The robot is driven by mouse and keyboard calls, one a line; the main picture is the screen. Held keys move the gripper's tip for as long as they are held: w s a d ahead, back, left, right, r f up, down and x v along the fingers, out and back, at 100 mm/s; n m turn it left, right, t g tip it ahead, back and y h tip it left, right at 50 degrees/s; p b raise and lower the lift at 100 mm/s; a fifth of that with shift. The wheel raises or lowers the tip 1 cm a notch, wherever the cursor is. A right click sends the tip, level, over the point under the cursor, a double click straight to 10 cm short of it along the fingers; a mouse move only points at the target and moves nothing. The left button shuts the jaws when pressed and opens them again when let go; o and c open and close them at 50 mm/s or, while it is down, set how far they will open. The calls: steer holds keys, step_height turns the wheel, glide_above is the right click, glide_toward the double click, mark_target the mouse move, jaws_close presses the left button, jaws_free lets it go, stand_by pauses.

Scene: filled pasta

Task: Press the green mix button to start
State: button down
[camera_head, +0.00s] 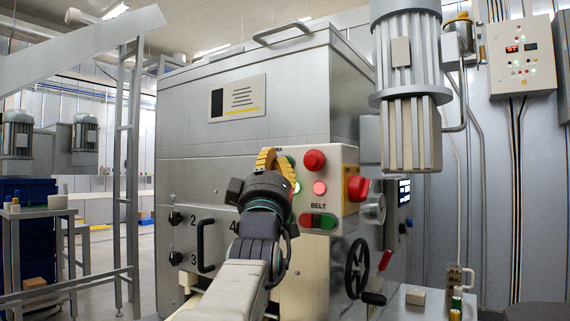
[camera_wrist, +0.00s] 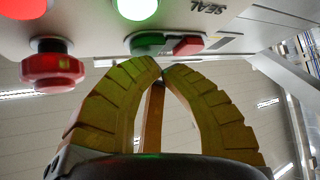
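The control panel (camera_head: 350,181) is on the front of the steel machine. A green button (camera_head: 291,160) shows at its upper left, partly hidden by my gripper (camera_head: 268,158); I cannot read a mix label on it. In the wrist view a green button (camera_wrist: 147,43) sits beside a red one (camera_wrist: 187,46). My gripper (camera_wrist: 160,70) has its yellow fingertips together, close to these two buttons. I cannot tell whether they touch. A narrow brown strip shows between the fingers; I cannot tell what it is.
A red mushroom button (camera_wrist: 52,65) and a lit green lamp (camera_wrist: 137,8) are close to my fingers. A red knob (camera_head: 358,188) sticks out at the panel's right side. The belt buttons (camera_head: 318,221) are lower down. A black handwheel (camera_head: 356,268) stands below right.

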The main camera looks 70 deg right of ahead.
steer(key=shift+d, duration=0.45)
stand_by(0.6)
steer(key=shift+a, duration=0.15)
stand_by(0.3)
steer(key=shift+a, duration=0.65)
steer(key=shift+w, duration=0.1)
stand_by(0.6)
